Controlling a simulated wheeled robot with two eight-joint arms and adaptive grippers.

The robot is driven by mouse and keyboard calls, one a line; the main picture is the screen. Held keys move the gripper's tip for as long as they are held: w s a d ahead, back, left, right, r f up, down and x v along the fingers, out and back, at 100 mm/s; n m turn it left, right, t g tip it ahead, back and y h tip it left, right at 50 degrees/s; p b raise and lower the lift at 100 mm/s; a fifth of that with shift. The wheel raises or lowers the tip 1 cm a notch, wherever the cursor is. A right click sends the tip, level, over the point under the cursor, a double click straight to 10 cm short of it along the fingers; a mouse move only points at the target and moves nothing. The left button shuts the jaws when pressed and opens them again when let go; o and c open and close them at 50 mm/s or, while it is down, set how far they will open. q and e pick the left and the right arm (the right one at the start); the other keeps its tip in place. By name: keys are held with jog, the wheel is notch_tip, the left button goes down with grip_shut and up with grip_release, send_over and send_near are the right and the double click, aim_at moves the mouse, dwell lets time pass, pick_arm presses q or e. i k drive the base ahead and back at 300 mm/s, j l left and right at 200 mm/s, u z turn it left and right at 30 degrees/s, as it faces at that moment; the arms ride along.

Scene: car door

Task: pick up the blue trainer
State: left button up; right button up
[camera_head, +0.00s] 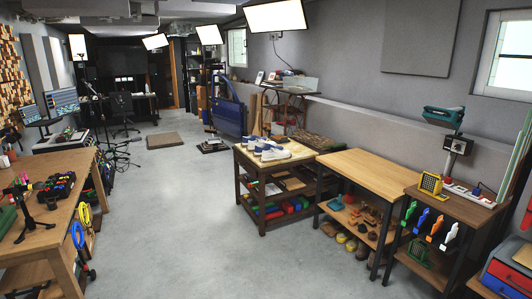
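Several blue and white trainers (264,146) sit close together on the light wooden top of a dark-framed table (307,152) in the middle of the view. They look dark blue with white parts. They are small and overlap, so I cannot tell which one is the blue trainer. Neither of my grippers is in view.
A wooden-topped bench (358,170) stands right of the trainers' table, with shoes on its lower shelf. A workbench (60,220) runs along the left. A blue car door (229,117) stands behind the trainers' table. The grey floor (170,215) between the benches is clear.

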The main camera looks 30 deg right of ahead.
aim_at(258, 150)
jog(key=z, duration=1.25)
jog(key=i+z, duration=0.15)
jog(key=i, duration=3.6)
jog(key=i+l+u, duration=0.25)
jog(key=i+u, duration=0.15)
jog(key=i, duration=0.3)
jog(key=i+l+u, duration=0.35)
jog(key=i, duration=0.35)
jog(key=i+l+u, duration=0.4)
jog(key=i+l, duration=0.2)
jog(key=l, duration=0.1)
